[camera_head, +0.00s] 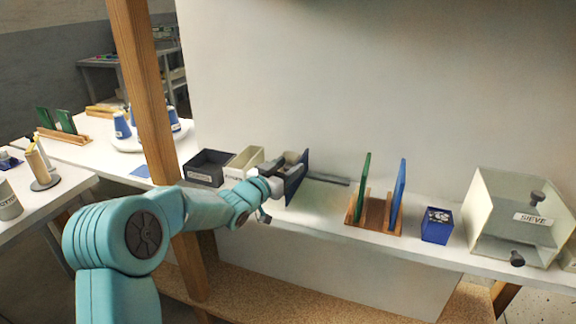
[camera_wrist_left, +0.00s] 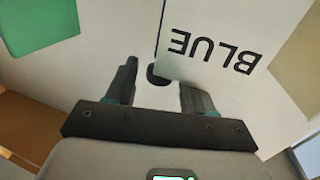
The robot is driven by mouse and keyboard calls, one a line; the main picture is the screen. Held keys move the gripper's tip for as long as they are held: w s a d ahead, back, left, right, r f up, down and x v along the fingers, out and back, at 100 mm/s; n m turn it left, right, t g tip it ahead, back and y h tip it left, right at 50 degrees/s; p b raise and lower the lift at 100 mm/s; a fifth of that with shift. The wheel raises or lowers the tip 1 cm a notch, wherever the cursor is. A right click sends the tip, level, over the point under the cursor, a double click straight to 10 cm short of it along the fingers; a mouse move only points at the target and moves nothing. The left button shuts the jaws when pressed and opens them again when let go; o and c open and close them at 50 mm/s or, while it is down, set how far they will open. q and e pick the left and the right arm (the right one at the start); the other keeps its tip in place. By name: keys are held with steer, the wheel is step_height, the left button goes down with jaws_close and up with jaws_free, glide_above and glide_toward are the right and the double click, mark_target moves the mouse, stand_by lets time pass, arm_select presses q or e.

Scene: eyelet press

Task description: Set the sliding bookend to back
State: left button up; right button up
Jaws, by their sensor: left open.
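The sliding bookend seems to be the upright dark blue plate (camera_head: 296,180) beside a grey rail (camera_head: 328,179) on the white shelf. My left gripper (camera_head: 275,178) is at its left side in the head view; whether they touch is unclear. In the left wrist view my left gripper (camera_wrist_left: 158,88) is open, its two dark fingers apart. A small black knob (camera_wrist_left: 158,75) shows between the fingertips, not clearly gripped. A white label reading BLUE (camera_wrist_left: 213,50), upside down, lies just beyond. My right gripper is not in view.
A dark box (camera_head: 208,167) and a cream box (camera_head: 243,161) stand left of the plate. A wooden rack (camera_head: 375,225) with green and blue panels, a blue box (camera_head: 437,226) and a clear case labelled SIEVE (camera_head: 520,215) stand right. A wooden post (camera_head: 146,90) rises at left.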

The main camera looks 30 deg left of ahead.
arm_select(q)
steer(key=shift+w+d, duration=0.1)
steer(key=shift+w, duration=0.25)
